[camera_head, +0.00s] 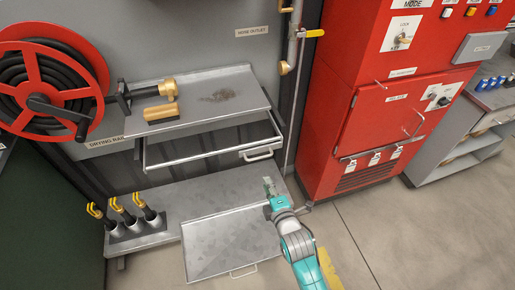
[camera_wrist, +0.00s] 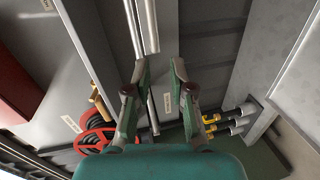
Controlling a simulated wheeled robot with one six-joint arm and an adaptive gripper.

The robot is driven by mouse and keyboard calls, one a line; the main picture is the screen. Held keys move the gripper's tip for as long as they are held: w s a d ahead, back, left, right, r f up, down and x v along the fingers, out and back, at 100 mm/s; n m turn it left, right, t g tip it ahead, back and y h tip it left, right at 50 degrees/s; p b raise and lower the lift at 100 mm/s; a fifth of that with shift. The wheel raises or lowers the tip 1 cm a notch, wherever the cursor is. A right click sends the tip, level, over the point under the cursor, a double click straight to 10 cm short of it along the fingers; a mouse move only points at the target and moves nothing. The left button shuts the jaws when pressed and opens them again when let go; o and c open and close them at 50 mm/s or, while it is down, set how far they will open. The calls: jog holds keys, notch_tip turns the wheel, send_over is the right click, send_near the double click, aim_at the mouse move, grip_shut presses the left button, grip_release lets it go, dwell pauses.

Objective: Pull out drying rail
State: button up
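The drying rail (camera_head: 215,153) is an open metal frame under the upper grey shelf. Its front bar sits out from the shelf's front edge, with a pale loop handle (camera_head: 262,153) toward the right end. A "DRYING RAIL" label (camera_head: 105,142) is on the shelf's left side. My gripper (camera_head: 269,187) is below the handle in the picture, apart from it, over the right end of the lower bench. The wrist view shows my gripper (camera_wrist: 160,72) with its fingers spread and nothing held. Pale metal bars pass behind the gap between the fingers; I cannot tell which part they are.
A lower flat tray (camera_head: 230,240) with a front handle extends over the floor. Nozzles (camera_head: 127,220) stand at the bench's left. A vertical pipe (camera_head: 290,120) and red cabinet (camera_head: 375,110) bound the right.

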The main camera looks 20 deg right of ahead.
aim_at(257, 158)
jog(key=shift+n, duration=0.3)
jog(key=x, duration=0.9)
jog(key=r+x, duration=0.1)
jog(key=x, duration=0.3)
jog(key=shift+w+d, duration=0.2)
jog(key=shift+w, duration=0.2)
grip_shut()
